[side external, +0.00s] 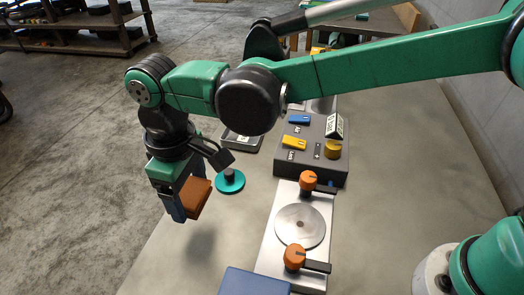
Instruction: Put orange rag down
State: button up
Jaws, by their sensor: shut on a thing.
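My gripper (182,203) is at the left of the side external view, pointing down over the left part of the table. It is shut on the orange rag (197,198), a folded brownish-orange block that sticks out to the right of the fingers. The rag is held above the table (160,272), and a soft shadow lies on the table below it. Part of the rag is hidden by the fingers.
A teal round part with a dark knob (230,182) stands just right of the rag. A metal plate with orange clamps (268,258) lies right of centre, a grey box with coloured pieces (312,160) behind it. A blue box (252,283) is at the front. The front-left table is clear.

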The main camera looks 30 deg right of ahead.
aim_at(203, 232)
notch_tip(203, 232, down, 9)
jog(key=shift+r, duration=0.2)
jog(key=shift+f, duration=0.1)
jog(key=o, duration=1.4)
notch_tip(203, 232, up, 12)
jog(key=s+d+r+m+t+y, duration=0.1)
jog(key=d+r+m+t, duration=0.15)
jog(key=d, duration=0.85)
jog(key=d+r+m+t, duration=0.2)
jog(key=d+m, duration=0.2)
jog(key=d, duration=0.6)
jog(key=s+d+f+t, duration=0.1)
jog(key=d, duration=0.1)
jog(key=s+d+f+m, duration=0.1)
jog(key=d, duration=0.1)
jog(key=s+d+f+m+t+h, duration=0.1)
jog(key=d, duration=0.2)
jog(key=shift+s+m+t, duration=0.25)
jog(key=shift+s+t, duration=0.1)
jog(key=shift+s, duration=0.05)
